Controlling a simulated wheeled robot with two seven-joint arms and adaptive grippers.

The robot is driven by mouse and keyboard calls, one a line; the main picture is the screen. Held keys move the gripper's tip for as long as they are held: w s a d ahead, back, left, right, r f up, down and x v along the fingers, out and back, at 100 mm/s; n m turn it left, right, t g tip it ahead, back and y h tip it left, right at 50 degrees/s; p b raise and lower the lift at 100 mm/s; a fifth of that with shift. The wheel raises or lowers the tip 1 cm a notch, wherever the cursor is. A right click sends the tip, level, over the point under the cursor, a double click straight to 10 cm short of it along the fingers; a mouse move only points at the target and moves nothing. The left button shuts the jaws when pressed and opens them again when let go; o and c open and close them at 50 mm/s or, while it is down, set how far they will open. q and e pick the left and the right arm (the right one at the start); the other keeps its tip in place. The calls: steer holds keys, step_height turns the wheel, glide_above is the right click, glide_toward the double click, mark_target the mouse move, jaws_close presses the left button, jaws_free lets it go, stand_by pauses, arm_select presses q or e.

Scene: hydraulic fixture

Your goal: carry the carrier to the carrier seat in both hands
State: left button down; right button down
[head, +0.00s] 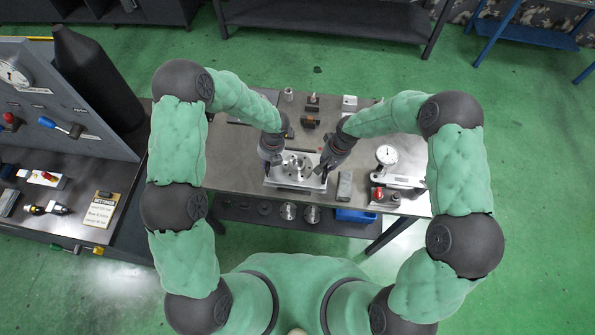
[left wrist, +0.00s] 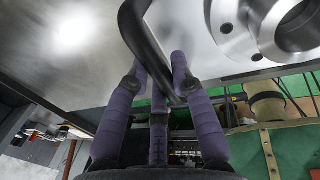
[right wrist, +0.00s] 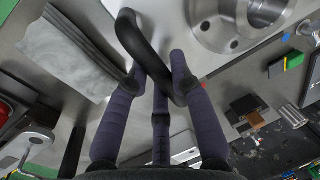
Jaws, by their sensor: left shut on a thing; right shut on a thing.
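The carrier (head: 287,184) is a bright metal plate with a round flanged metal part (head: 298,165) on it, near the front edge of the table in the head view. My left gripper (head: 271,163) is at its left side and my right gripper (head: 327,164) at its right side. In the left wrist view, my left gripper (left wrist: 158,78) is shut around a black bar handle (left wrist: 146,38). In the right wrist view, my right gripper (right wrist: 158,78) is shut around another black handle (right wrist: 138,38). I cannot tell whether the carrier touches the table. I cannot make out the carrier seat.
The table (head: 230,165) also holds a dial gauge (head: 386,155), a grey block (head: 345,186), a red-knobbed device (head: 379,194) and small parts at the back. Its lower shelf holds metal rings and a blue box (head: 355,215). A control bench with a blue lever (head: 66,129) stands left.

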arm_select(q)
steer(key=shift+f+b, duration=0.45)
arm_select(e)
steer(key=shift+w+f, duration=0.1)
steer(key=shift+f, duration=0.35)
arm_select(q)
steer(key=c, duration=1.1)
jaws_free()
arm_select(e)
steer(key=c, duration=1.1)
jaws_free()
arm_select(q)
steer(key=shift+s, duration=0.1)
arm_select(e)
steer(key=shift+s, duration=0.2)
